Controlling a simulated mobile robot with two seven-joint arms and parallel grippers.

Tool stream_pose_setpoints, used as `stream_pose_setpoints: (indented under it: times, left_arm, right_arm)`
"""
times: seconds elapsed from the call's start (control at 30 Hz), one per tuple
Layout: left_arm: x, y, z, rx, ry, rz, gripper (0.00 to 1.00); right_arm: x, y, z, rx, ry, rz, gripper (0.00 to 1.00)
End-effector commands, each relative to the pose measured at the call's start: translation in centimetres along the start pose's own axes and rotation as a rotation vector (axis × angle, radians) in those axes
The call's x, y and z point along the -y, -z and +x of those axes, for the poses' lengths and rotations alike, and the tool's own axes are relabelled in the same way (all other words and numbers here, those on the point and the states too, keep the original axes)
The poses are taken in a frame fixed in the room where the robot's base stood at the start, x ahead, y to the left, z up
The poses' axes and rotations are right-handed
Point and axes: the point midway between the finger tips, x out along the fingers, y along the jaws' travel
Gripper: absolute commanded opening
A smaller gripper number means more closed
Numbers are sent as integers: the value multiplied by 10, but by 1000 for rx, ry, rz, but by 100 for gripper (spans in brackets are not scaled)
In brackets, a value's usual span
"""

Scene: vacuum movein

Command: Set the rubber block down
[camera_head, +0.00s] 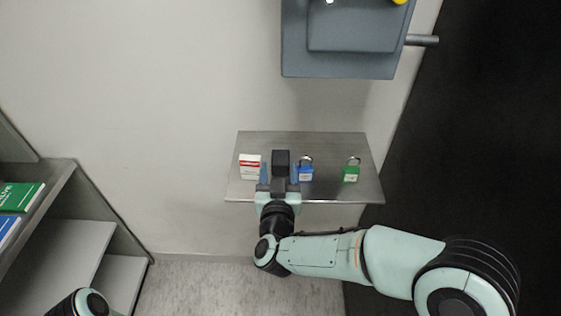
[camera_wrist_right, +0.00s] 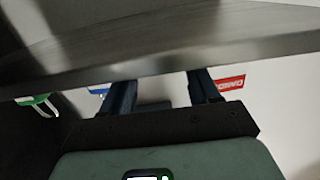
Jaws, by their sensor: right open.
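The rubber block (camera_head: 281,159) is a small dark block on the metal wall shelf (camera_head: 320,145), between a white and red box and a blue padlock. My right gripper (camera_head: 279,172) is open at the shelf's front, its two fingers apart on either side of the block's near part. In the right wrist view, the two fingers (camera_wrist_right: 162,88) reach behind the shelf edge (camera_wrist_right: 240,55), which hides their tips. A dark patch between them seems to be the block (camera_wrist_right: 154,105). My left gripper is out of view; only part of that arm shows at the bottom left.
The white and red box (camera_head: 250,167) is close left of the fingers, and the blue padlock (camera_head: 305,170) close right. A green padlock (camera_head: 351,171) is farther right. A grey wall unit (camera_head: 340,62) hangs above. Shelves with books (camera_head: 18,196) stand at the left.

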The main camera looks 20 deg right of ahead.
Motion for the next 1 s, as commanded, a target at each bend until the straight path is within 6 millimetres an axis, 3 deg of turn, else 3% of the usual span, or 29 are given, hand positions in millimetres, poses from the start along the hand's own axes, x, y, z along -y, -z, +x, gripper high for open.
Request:
stream_pose_setpoints:
  times: [0.33, 0.63, 0.67, 0.77, 0.87, 1.0]
  left_arm:
    - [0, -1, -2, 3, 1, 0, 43]
    - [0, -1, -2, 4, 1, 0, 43]
    - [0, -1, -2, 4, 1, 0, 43]
    - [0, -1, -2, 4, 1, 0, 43]
    - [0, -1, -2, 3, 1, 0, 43]
    - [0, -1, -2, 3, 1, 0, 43]
  right_arm:
    - [-3, 0, 46, 0, -2, 0, 61]
    - [-3, 0, 52, 0, -1, 1, 61]
    - [-3, 0, 52, 0, -1, 1, 54]
    - [-3, 0, 52, 0, 0, 1, 22]
    - [-2, 0, 52, -1, -1, 1, 12]
    - [-2, 0, 51, -1, 0, 1, 12]
